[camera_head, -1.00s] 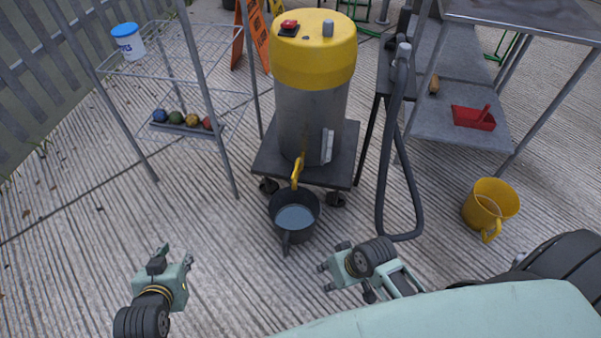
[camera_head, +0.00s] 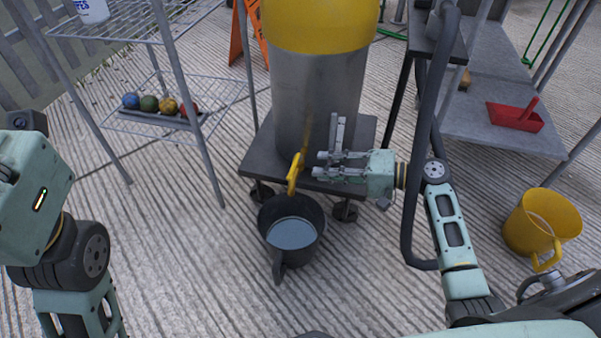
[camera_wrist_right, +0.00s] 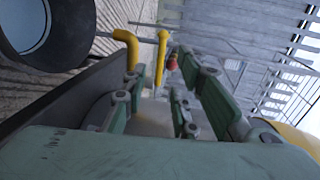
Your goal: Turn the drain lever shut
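The yellow drain spout (camera_head: 294,175) sticks out low on the front of the steel vacuum drum (camera_head: 320,90). In the right wrist view, the bent spout (camera_wrist_right: 128,45) shows beside a straight yellow lever (camera_wrist_right: 161,60). My right gripper (camera_head: 320,164) is open and empty, low in front of the drum, its fingers pointing left just right of the spout. In its wrist view the open fingers (camera_wrist_right: 155,85) have the lever ahead of them, apparently not touching it. My left arm is raised at the left edge; its fingers are out of view.
A dark bucket (camera_head: 264,222) with greyish water stands below the spout. The drum sits on a wheeled dark platform (camera_head: 256,158). A grey hose (camera_head: 411,190) loops close to my right arm. A wire rack (camera_head: 215,125) stands left, a yellow bucket (camera_head: 530,222) right.

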